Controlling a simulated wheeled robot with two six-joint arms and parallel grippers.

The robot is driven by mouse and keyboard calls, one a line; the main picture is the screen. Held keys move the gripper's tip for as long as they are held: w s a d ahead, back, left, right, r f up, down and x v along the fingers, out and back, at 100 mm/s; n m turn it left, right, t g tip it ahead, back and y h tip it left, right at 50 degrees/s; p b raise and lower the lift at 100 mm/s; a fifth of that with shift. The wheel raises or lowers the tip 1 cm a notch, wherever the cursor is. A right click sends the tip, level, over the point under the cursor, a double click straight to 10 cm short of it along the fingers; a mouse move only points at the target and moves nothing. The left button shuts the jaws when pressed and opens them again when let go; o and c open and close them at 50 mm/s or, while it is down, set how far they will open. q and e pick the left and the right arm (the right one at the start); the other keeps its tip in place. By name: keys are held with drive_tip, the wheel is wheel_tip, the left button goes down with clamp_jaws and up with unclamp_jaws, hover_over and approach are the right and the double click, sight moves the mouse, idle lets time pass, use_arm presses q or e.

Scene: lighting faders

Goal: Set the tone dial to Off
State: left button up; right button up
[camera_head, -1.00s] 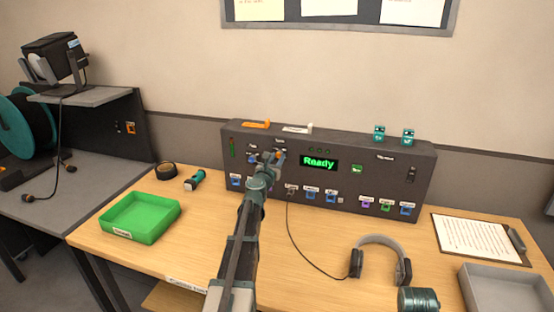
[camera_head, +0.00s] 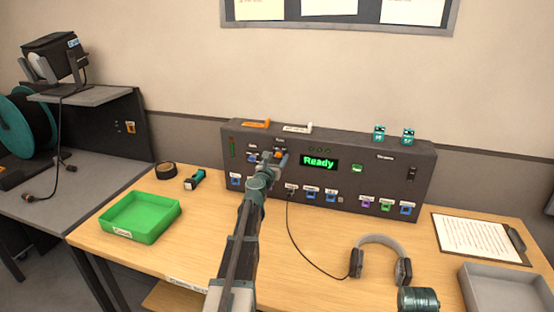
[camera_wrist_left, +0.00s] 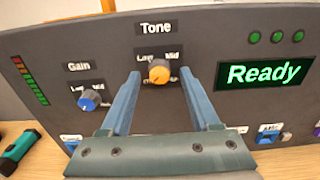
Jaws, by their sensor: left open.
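The tone dial (camera_wrist_left: 159,71) is an orange knob under the "Tone" label (camera_wrist_left: 156,28) on the dark console. Labels "Low" and "Mid" show above it; the lettering below it is partly hidden, and I cannot tell its exact setting. My left gripper (camera_wrist_left: 164,78) is open, with one finger on each side of the dial in the wrist view; I cannot tell whether they touch it. In the head view the left gripper (camera_head: 274,158) is in front of the console's (camera_head: 340,143) left part and covers much of the dial. My right gripper is not in view.
A blue gain dial (camera_wrist_left: 89,101) sits left of the tone dial. A lit "Ready" screen (camera_head: 319,163) is to its right. A green tray (camera_head: 140,218) and headphones (camera_head: 380,258) lie on the desk.

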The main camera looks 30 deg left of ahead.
use_arm(q)
drive_tip(key=v, duration=1.3)
drive_tip(key=shift+s+d, duration=0.15)
drive_tip(key=shift+s, duration=0.2)
